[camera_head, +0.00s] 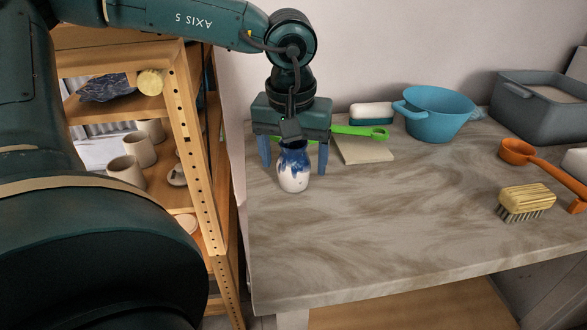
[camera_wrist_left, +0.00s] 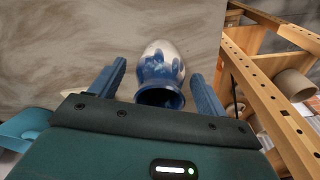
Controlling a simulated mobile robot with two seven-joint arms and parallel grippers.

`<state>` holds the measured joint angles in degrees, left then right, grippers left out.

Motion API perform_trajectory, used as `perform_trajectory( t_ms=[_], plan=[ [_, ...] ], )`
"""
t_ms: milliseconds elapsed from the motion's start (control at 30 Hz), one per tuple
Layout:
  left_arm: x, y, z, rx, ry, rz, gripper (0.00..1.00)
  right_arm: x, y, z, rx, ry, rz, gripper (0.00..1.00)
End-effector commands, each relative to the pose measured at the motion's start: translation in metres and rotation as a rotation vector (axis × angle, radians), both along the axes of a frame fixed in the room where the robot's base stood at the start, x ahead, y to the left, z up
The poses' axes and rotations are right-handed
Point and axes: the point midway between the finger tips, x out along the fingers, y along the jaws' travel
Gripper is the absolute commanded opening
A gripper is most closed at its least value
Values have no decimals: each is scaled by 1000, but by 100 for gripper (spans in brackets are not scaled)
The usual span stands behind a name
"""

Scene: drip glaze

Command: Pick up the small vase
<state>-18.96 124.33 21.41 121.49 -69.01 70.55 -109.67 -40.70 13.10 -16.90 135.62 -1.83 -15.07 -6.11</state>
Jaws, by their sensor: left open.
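The small vase (camera_head: 294,170) is white with blue glaze dripping from its neck. It stands upright on the marbled table (camera_head: 370,215) near its left end. My left gripper (camera_head: 293,170) is above the vase, pointing down, with its blue fingers spread to either side of it. The left wrist view shows the vase (camera_wrist_left: 161,70) between the two open fingers (camera_wrist_left: 160,85), its dark mouth toward the gripper. I see gaps between the fingers and the vase. My right gripper is not in view.
Behind the vase lie a green tool (camera_head: 360,132), a beige slab (camera_head: 363,150) and a white and teal block (camera_head: 371,113). A blue colander (camera_head: 436,116), grey bin (camera_head: 540,115), brush (camera_head: 526,203) and orange ladle (camera_head: 540,163) sit right. A wooden shelf (camera_head: 200,150) stands left. The table's front middle is clear.

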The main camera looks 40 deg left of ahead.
Motion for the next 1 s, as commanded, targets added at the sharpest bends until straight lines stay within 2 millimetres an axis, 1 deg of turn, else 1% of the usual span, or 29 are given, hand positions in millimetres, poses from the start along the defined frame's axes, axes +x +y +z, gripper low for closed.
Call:
perform_trajectory(
  t_ms=[33, 100, 367, 1000],
  plan=[
    [1, 1, -8, -1, 1, 1, 76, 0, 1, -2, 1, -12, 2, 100],
    [1, 1, -13, 0, 0, 1, 76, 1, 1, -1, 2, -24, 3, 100],
    [2, 1, -14, -1, -1, 1, 76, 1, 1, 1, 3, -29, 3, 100],
    [2, 1, -13, 0, -2, 1, 24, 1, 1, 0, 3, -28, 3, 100]
  ],
)
